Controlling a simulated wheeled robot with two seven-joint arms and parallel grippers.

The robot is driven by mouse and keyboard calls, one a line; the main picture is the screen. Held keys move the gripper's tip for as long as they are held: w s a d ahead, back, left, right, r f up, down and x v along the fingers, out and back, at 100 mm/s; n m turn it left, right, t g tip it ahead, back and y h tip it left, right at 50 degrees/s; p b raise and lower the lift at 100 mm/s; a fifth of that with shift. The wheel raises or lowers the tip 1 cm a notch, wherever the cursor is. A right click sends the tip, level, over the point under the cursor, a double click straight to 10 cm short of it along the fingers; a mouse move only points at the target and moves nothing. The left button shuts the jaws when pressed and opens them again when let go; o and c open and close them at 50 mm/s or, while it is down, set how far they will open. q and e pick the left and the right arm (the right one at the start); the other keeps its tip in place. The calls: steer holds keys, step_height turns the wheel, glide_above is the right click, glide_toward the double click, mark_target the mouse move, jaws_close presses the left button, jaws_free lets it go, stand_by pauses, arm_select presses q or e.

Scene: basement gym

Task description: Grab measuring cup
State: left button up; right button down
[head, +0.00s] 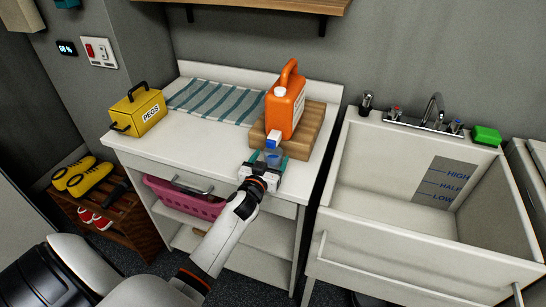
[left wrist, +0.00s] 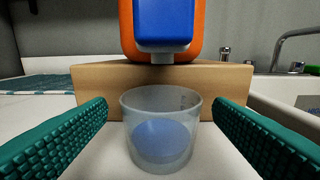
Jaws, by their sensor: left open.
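The measuring cup (left wrist: 160,128) is a small clear cup with some blue at its bottom. It stands upright on the white counter, in front of a wooden block and below a blue spout. In the head view the cup (head: 273,156) shows just beyond my left gripper (head: 266,160). In the left wrist view the teal fingers of my left gripper (left wrist: 162,135) are open, one on each side of the cup, with a visible gap at both sides. My right gripper is not in view.
A yellow PEGS box (head: 138,110) and striped towel (head: 213,99) are on the counter (head: 185,143). A sink (head: 385,204) stands to the right.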

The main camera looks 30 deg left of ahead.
arm_select(q)
steer(key=x, duration=0.2)
steer(key=shift+w+f, duration=0.1)
steer(key=shift+w, duration=0.3)
steer(key=c, duration=1.1)
